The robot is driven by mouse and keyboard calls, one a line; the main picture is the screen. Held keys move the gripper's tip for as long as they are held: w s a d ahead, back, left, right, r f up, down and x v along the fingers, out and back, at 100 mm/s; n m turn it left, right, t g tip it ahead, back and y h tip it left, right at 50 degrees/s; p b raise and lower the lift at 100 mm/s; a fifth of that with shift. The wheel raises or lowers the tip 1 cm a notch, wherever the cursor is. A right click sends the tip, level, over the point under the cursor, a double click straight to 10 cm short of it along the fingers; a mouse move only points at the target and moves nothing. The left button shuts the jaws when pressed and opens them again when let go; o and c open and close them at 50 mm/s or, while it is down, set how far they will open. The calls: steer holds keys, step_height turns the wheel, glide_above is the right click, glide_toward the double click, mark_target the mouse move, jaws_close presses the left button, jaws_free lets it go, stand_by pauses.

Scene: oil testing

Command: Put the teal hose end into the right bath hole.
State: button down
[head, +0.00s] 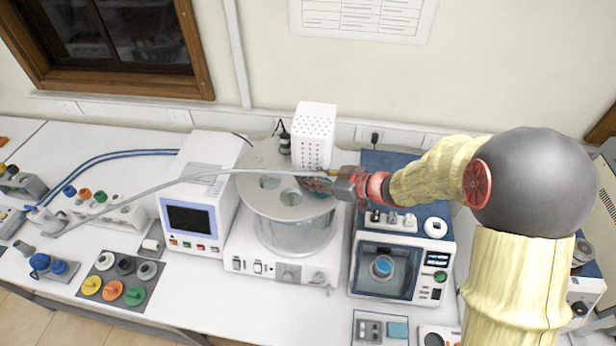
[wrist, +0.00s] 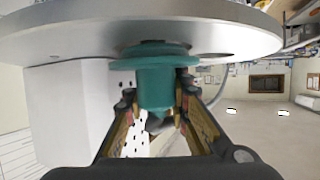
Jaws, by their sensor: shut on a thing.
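The teal hose end (wrist: 158,82) is clamped between the two fingers of my gripper (wrist: 160,100) in the wrist view. The wrist picture appears upside down. In the head view, my gripper (head: 322,184) is over the right side of the round bath lid (head: 262,208), hiding the right hole and most of the hose end. Two other lid holes show, left (head: 270,182) and front (head: 291,198).
A grey hose (head: 205,177) arches left from my gripper. A white perforated tower (head: 314,133) stands behind the lid, close to the gripper. A screen instrument (head: 192,215) is left of the bath; a blue-topped device (head: 385,275) is right, below my arm.

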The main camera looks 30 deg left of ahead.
steer(key=shift+r+p, duration=0.7)
steer(key=shift+p, duration=0.1)
stand_by(0.5)
steer(key=shift+f+b, duration=0.4)
steer(key=shift+f, duration=0.45)
stand_by(0.5)
steer(key=shift+r, duration=0.1)
steer(key=shift+r+p, duration=0.4)
steer(key=shift+p, duration=0.05)
steer(key=shift+r+p, duration=0.35)
steer(key=shift+p, duration=0.25)
stand_by(0.5)
steer(key=shift+f+b, duration=0.45)
steer(key=shift+f, duration=0.4)
stand_by(0.5)
steer(key=c, duration=1.9)
jaws_free()
